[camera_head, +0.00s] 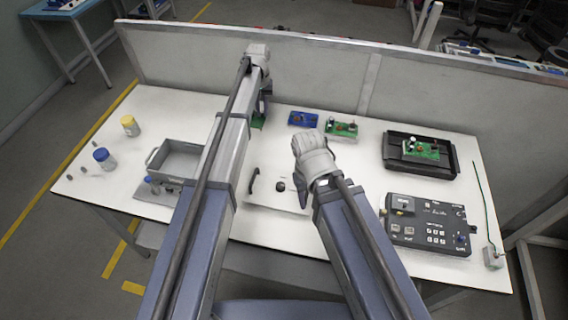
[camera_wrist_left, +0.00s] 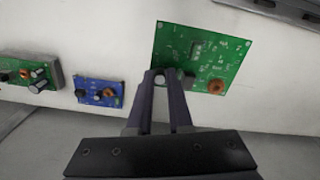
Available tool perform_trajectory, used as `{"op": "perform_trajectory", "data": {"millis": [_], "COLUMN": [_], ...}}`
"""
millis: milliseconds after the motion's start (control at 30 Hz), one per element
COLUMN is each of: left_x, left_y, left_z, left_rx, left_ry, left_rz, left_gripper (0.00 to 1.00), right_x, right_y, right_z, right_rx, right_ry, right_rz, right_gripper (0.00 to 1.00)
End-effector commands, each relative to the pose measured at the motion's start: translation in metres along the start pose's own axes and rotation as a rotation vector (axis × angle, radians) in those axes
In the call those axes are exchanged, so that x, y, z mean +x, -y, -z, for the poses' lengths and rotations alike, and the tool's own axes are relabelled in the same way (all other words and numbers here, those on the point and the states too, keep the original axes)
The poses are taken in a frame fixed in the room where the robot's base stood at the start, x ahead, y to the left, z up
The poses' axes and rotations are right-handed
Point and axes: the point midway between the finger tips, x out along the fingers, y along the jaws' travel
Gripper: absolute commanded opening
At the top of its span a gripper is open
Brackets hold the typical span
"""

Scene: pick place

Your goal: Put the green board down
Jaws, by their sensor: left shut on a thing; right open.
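My left gripper (camera_head: 264,108) reaches to the far side of the white table, near the back partition. It is shut on a green board (camera_head: 258,121), mostly hidden behind my left arm in the head view. In the left wrist view, the fingertips (camera_wrist_left: 168,76) meet the lower edge of the green board (camera_wrist_left: 205,50), whose face with an orange round part shows. I cannot tell whether the board touches the table.
A blue board (camera_head: 303,119) and another green board (camera_head: 341,129) lie to the right. A black tray (camera_head: 440,168) holds a third green board. A black control box (camera_head: 428,222), a grey bin (camera_head: 180,160) and jars (camera_head: 104,158) stand on the table (camera_head: 120,190).

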Motion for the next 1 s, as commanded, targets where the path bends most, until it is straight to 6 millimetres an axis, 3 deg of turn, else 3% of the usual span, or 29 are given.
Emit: {"op": "perform_trajectory", "data": {"millis": [233, 600, 833, 1000], "left_x": [0.013, 0.063, 0.064, 0.080], "left_y": [0.000, 0.000, 0.000, 0.000], "left_z": [-0.001, -0.001, -0.001, -0.001], "left_rx": [0.000, 0.000, 0.000, 0.000], "left_ry": [0.000, 0.000, 0.000, 0.000], "left_rz": [0.000, 0.000, 0.000, 0.000], "left_gripper": [0.00, 0.00, 0.00, 0.00], "right_x": [0.013, 0.063, 0.064, 0.079], "right_y": [0.001, 0.006, 0.006, 0.008], "right_z": [0.001, 0.004, 0.004, 0.005], "right_rx": [0.000, 0.000, 0.000, 0.000], "right_ry": [0.000, 0.000, 0.000, 0.000], "right_rz": [0.000, 0.000, 0.000, 0.000], "right_gripper": [0.50, 0.50, 0.50, 0.50]}}
